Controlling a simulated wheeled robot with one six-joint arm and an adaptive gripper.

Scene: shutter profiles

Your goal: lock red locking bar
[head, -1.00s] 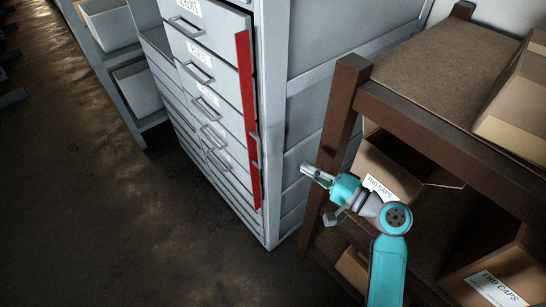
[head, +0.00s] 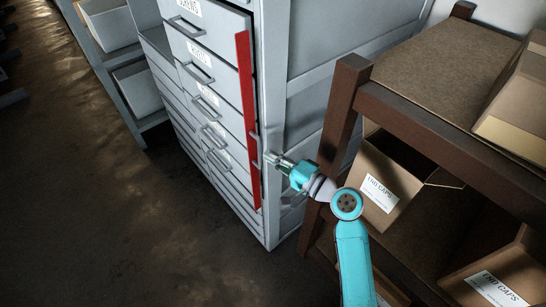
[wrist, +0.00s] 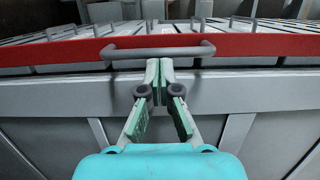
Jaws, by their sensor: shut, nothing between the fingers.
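The red locking bar (head: 247,105) runs down the right front edge of the grey drawer cabinet (head: 206,120). In the wrist view the bar (wrist: 60,51) crosses the picture from side to side, with a grey bar handle (wrist: 157,50) standing off it. My gripper (head: 267,157) is at the cabinet's front corner, by the lower part of the bar. In the wrist view its fingertips (wrist: 160,66) are together and empty, just at the near side of the handle. I cannot tell whether they touch it.
A brown shelf rack (head: 420,125) with cardboard boxes (head: 388,190) stands close on the right of my arm. A grey shelf with bins (head: 105,24) stands beyond the cabinet at left. The floor (head: 80,220) in front is clear.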

